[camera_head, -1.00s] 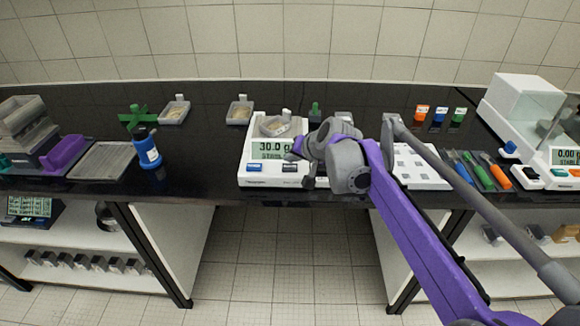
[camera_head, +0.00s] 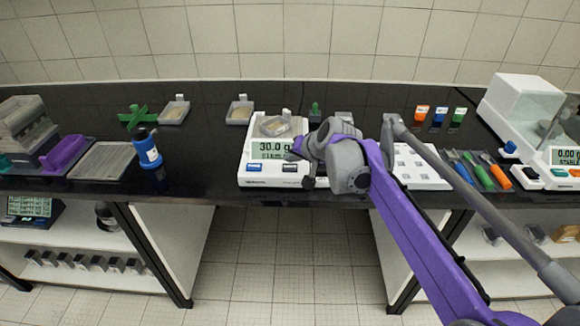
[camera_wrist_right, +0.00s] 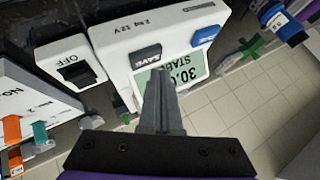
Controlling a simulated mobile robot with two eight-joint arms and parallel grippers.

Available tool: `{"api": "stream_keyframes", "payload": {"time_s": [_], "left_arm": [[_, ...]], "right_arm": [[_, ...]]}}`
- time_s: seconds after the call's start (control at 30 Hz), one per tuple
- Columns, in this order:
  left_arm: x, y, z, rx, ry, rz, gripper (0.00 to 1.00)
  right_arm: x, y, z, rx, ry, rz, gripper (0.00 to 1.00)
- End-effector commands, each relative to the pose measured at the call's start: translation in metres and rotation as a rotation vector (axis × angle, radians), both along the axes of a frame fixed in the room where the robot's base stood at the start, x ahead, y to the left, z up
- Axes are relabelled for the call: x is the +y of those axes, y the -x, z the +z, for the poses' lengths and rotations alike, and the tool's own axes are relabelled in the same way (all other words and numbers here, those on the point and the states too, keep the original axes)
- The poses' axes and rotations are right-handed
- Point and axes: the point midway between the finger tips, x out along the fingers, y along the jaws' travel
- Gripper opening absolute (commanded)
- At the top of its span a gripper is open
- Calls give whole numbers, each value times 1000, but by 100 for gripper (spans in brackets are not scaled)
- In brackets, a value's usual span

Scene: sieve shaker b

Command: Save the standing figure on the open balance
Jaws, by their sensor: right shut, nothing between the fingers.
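The open balance (camera_head: 256,184) is white and stands at the middle of the bench. Its display (camera_head: 268,150) reads 30.0 with STABLE under it. A small dish (camera_head: 273,126) sits on its pan. In the right wrist view the balance (camera_wrist_right: 110,45) shows a dark SAVE button (camera_wrist_right: 146,57) and a blue button (camera_wrist_right: 205,36) beside the display (camera_wrist_right: 190,68). My right gripper (camera_head: 297,152) is at the balance front; in the wrist view its shut, empty fingertips (camera_wrist_right: 160,74) overlap the display close to SAVE. I cannot tell whether they touch. My left gripper is out of view.
Two trays (camera_head: 174,110) (camera_head: 240,111) lie behind left, near a blue bottle (camera_head: 147,150). A second balance (camera_head: 520,108) with an enclosure is far right. The bench edge is close in front.

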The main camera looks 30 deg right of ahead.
Motion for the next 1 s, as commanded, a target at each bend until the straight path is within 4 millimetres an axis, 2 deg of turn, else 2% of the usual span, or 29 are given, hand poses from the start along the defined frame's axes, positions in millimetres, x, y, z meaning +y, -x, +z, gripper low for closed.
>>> {"api": "stream_keyframes", "payload": {"time_s": [0.3, 1.0], "left_arm": [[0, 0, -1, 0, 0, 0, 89], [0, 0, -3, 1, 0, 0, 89]], "right_arm": [[0, 0, -8, 0, 0, 0, 0], [0, 0, -12, 0, 0, 0, 0]]}}
